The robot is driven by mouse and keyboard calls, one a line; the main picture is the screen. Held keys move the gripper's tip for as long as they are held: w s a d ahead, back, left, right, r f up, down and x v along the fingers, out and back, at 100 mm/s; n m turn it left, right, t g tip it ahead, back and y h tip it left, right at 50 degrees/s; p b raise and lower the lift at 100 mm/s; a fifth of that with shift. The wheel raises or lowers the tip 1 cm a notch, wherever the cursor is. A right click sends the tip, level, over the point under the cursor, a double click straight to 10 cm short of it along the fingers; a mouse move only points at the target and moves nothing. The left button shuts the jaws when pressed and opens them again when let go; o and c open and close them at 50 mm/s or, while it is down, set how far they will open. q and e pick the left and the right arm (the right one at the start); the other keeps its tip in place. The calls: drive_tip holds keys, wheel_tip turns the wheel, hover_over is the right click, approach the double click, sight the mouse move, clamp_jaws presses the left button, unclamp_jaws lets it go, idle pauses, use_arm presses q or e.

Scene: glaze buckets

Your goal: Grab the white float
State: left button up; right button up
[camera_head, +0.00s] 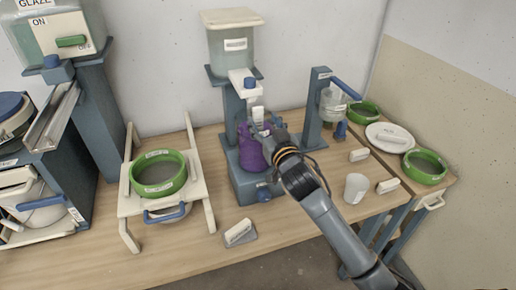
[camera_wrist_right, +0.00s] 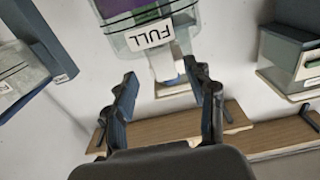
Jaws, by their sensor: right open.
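A small white upright piece (camera_head: 257,114) shows just above the purple bucket (camera_head: 251,153), under the dispenser's spout; it may be the white float, but it is too small to be sure. My right gripper (camera_head: 262,130) reaches over the bucket from the lower right, close to this piece, and hides part of the bucket. In the right wrist view my right gripper (camera_wrist_right: 161,76) is open, its two fingers wide apart. Beyond the fingers is a clear container labelled FULL (camera_wrist_right: 152,36) with purple in it, seen upside down. My left gripper is not in view.
The tank dispenser (camera_head: 233,50) rises behind the bucket. A green sieve (camera_head: 158,174) rests on a white rack at left. A tap stand (camera_head: 315,112), white cup (camera_head: 356,188), white plate (camera_head: 390,136) and another green ring (camera_head: 425,166) stand at right. The front centre of the table (camera_head: 185,250) is mostly clear.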

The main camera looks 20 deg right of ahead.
sight(258, 115)
drive_tip(key=shift+w+a+p, duration=0.15)
drive_tip(key=shift+w+p, duration=0.2)
drive_tip(key=shift+w, duration=0.85)
drive_tip(key=shift+w+a+p, duration=0.15)
drive_tip(key=shift+w+p, duration=0.2)
drive_tip(key=shift+w, duration=0.8)
drive_tip(key=shift+r, duration=0.1)
clamp_jaws()
